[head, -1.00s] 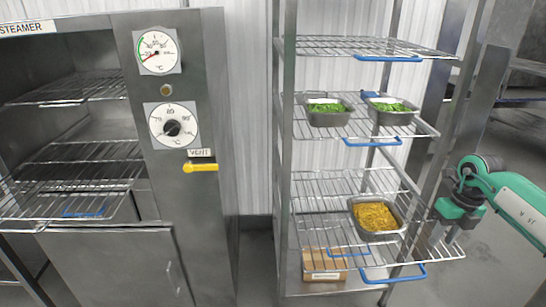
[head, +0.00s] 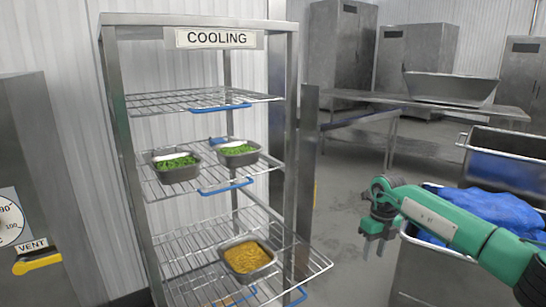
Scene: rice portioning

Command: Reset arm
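My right gripper (head: 374,248) hangs in the air right of the cooling rack (head: 285,160), fingers pointing down. Its two fingers look apart, with nothing seen between them. The green arm comes in from the right edge, in front of a bin with blue lining. My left gripper is not in view. A metal pan of yellow food (head: 246,258) sits on a lower rack shelf. Two pans of green food, one on the left (head: 176,168) and one on the right (head: 238,152), sit on the shelf above. The gripper touches none of them.
The bin (head: 440,268) with a blue liner (head: 490,212) stands at the right, behind my arm. A steel table (head: 420,102) and tall cabinets stand at the back. The steamer's edge (head: 50,180) with its yellow vent handle (head: 38,263) is at far left. Open floor lies between rack and bin.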

